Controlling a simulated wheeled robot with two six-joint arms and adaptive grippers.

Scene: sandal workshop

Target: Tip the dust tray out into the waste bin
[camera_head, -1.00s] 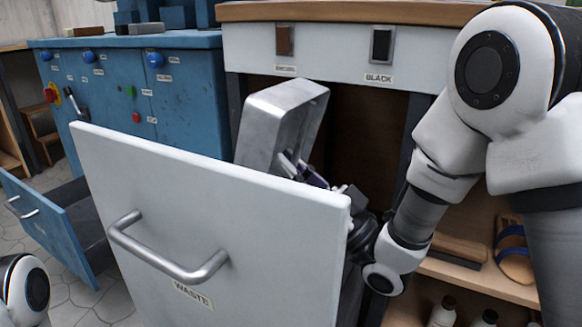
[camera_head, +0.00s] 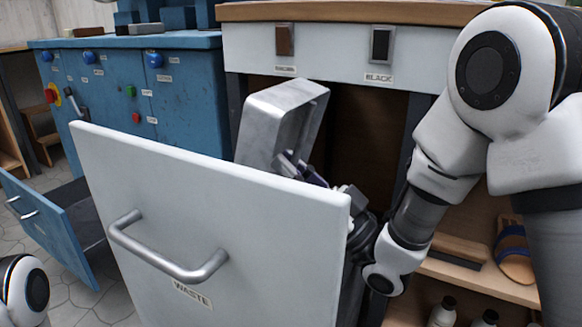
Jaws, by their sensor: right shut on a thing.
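The metal dust tray (camera_head: 273,122) is steeply tilted above the open waste bin drawer (camera_head: 190,205), whose white front bears the label WASTE. My right gripper (camera_head: 300,170) is shut on the tray near its lower edge. The gripper's fingers are partly hidden behind the top edge of the drawer front. The inside of the bin and whatever lies in it are hidden by that front. At the lower left only a white joint of my left arm shows; its gripper is out of view.
A blue cabinet (camera_head: 185,100) stands at the left, with its blue drawer (camera_head: 45,215) pulled open. Behind the tray is a wooden-topped bench (camera_head: 360,12) with a BLACK label. Shelves at the right hold a sandal (camera_head: 514,250) and bottles (camera_head: 443,312).

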